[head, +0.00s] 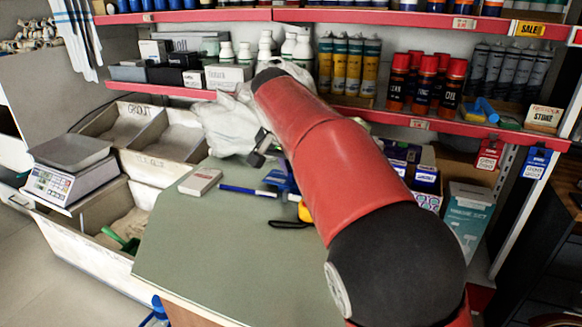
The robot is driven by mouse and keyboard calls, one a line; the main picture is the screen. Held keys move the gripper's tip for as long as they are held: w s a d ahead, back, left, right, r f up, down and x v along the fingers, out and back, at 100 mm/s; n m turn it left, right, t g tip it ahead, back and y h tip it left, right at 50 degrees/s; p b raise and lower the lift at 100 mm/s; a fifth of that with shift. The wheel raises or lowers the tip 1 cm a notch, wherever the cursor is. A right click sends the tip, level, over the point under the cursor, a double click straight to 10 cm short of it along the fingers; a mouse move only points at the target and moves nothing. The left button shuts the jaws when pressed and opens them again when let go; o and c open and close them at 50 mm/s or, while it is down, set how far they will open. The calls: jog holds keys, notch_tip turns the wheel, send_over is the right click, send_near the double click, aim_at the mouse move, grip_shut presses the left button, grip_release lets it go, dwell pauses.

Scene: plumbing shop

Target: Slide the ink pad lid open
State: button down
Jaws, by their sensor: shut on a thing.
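My red arm reaches from the lower right over the green-topped table to its back edge. The end of my gripper (260,150) shows only in part, as small dark pieces beside the arm and in front of a white, crumpled-looking shape. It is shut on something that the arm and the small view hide. I cannot make out the ink pad or its lid for certain. A blue object (279,180) lies on the table just below and right of the gripper, partly behind my arm.
A blue pen (245,190) and a black strap (288,224) lie on the green tabletop (200,245), whose front left is clear. Shelves with bottles, tubes and red cans (425,80) stand behind. Bins (133,120) and a scale (68,180) are at the left.

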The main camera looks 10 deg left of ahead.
jog(key=c, duration=1.5)
grip_release()
jog(key=shift+p+v, duration=0.6)
jog(key=shift+v, duration=3.3)
jog(key=shift+o, duration=0.3)
